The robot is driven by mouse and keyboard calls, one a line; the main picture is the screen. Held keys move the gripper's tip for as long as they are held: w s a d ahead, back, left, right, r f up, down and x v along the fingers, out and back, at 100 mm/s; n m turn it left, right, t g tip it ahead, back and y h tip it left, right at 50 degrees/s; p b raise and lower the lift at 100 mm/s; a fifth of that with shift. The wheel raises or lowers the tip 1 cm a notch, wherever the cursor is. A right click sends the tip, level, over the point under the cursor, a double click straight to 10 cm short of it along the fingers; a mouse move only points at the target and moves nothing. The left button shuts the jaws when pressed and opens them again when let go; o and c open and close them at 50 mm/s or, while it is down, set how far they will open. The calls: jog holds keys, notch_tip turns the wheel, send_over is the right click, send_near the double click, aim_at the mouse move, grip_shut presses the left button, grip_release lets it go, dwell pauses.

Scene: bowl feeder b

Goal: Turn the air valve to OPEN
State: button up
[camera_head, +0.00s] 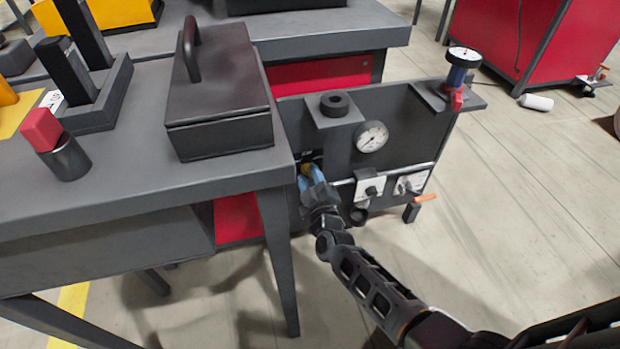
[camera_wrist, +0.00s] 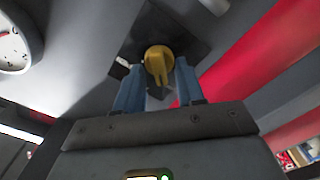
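The air valve's yellow knob (camera_wrist: 158,62) sits on a dark square plate (camera_wrist: 185,35) in the wrist view, with its narrow grip pointing toward my gripper. In the head view the knob (camera_head: 306,167) shows as a small yellow patch at the left part of the dark panel (camera_head: 345,150), mostly hidden by my gripper (camera_head: 312,176). In the wrist view my gripper (camera_wrist: 158,88) has its two blue fingers apart, one on each side of the knob's grip. I cannot tell whether either finger touches it. The lettering by the knob is too small to read.
A round gauge (camera_head: 372,136) and white switch plates (camera_head: 370,187) are on the panel right of my gripper. A grey table (camera_head: 230,182) with a dark lidded box (camera_head: 220,90) stands close on the left. Open floor (camera_head: 510,210) lies to the right.

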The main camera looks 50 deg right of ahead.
grip_shut()
jog(key=shift+m, duration=0.4)
jog(key=m, duration=0.3)
jog(key=shift+m+p, duration=0.3)
jog(key=shift+m, duration=0.1)
jog(key=m, duration=0.4)
jog(key=shift+s+d+m, duration=0.1)
jog(key=shift+m, duration=0.2)
jog(key=m+b, duration=0.1)
jog(key=m, duration=0.3)
jog(key=shift+s, duration=0.1)
jog(key=m+b, duration=0.1)
jog(key=m, duration=0.3)
jog(key=shift+d+m, duration=0.15)
jog(key=shift+m, duration=0.15)
jog(key=shift+o, duration=0.4)
grip_release()
